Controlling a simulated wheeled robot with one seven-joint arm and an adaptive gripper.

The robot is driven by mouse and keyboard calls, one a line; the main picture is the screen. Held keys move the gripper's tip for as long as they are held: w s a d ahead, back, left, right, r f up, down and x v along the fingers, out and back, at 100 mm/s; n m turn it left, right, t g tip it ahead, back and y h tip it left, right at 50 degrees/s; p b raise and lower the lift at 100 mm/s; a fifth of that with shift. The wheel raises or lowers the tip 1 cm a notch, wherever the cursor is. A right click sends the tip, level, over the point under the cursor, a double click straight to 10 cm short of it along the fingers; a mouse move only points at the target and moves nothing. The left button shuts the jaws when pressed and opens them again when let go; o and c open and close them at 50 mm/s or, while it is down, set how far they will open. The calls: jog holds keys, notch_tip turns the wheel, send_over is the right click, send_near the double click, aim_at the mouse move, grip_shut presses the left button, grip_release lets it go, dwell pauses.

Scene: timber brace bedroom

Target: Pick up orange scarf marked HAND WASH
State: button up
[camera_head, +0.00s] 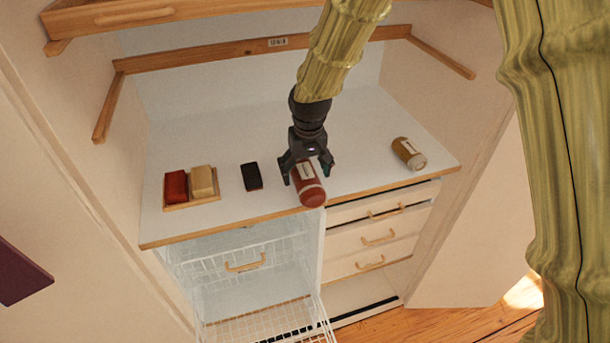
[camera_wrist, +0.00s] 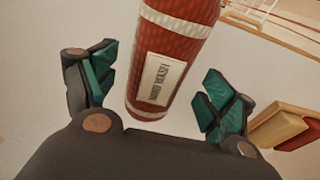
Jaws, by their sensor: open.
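A rolled red-orange scarf (camera_head: 311,192) lies near the front edge of the white counter, with a pale band and a white label. In the wrist view, the scarf (camera_wrist: 178,45) fills the upper middle. Its label looks upside down and appears to read HAND WASH. My gripper (camera_head: 308,173) is open over the scarf, one finger to each side of it. In the wrist view my gripper (camera_wrist: 158,95) shows a gap between each green pad and the roll. Nothing is held.
A mustard roll (camera_head: 407,152) with a label lies to the right on the counter (camera_head: 225,130). A dark flat item (camera_head: 251,177) and a tray (camera_head: 192,206) with red and cream blocks are to the left. A wooden rail (camera_head: 215,55) runs behind. A wire basket (camera_head: 240,325) sticks out below.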

aim_at(306, 172)
jog(key=shift+w+f+p, duration=0.2)
jog(key=shift+f+p, duration=0.25)
jog(key=shift+f, duration=1.05)
jog(key=c, duration=1.2)
